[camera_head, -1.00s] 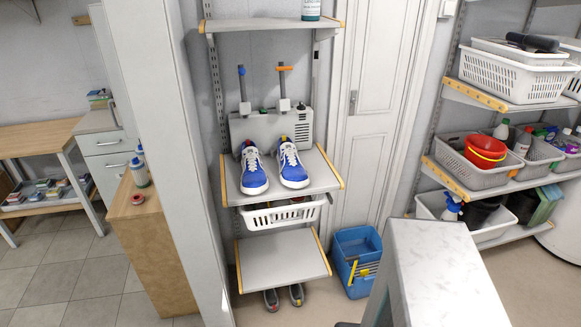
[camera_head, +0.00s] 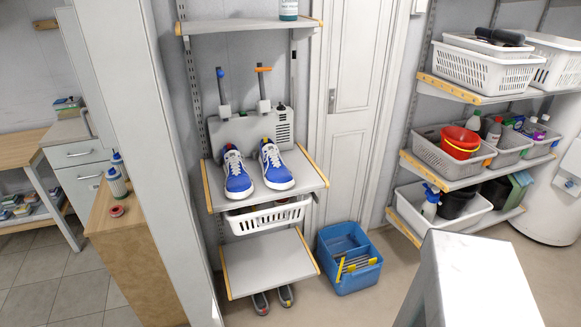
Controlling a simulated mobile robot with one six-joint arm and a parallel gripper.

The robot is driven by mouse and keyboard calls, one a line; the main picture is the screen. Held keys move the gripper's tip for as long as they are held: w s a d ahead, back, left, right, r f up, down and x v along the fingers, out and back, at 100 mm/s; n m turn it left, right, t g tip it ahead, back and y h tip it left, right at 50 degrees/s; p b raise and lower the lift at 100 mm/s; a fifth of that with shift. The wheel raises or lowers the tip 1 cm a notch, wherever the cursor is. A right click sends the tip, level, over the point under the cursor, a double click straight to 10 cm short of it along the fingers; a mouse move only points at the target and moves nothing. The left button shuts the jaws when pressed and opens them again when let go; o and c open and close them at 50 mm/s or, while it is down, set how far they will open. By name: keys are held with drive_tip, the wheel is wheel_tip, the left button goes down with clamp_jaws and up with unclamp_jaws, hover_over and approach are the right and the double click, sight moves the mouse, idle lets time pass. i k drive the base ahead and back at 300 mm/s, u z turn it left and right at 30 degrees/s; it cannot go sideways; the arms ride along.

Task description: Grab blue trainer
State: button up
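Two blue trainers with white laces and white toes stand side by side on a grey shelf with wooden edges (camera_head: 307,190). The left blue trainer (camera_head: 237,180) and the right blue trainer (camera_head: 277,172) point their toes toward me. A grey shoe-drying unit (camera_head: 222,133) with two upright posts stands right behind them. Neither trainer is held. My gripper is not visible in the head view.
A white basket (camera_head: 262,217) hangs under the trainers' shelf, above an empty lower shelf (camera_head: 265,265). Dark shoes (camera_head: 272,298) sit on the floor below. A blue tub (camera_head: 347,262) stands at right. A white panel (camera_head: 127,150) borders the shelves at left.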

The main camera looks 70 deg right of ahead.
sight(276, 176)
drive_tip(key=z, duration=0.85)
drive_tip(key=i, duration=0.55)
drive_tip(key=z, duration=0.05)
drive_tip(key=k, duration=0.6)
drive_tip(key=u, duration=0.4)
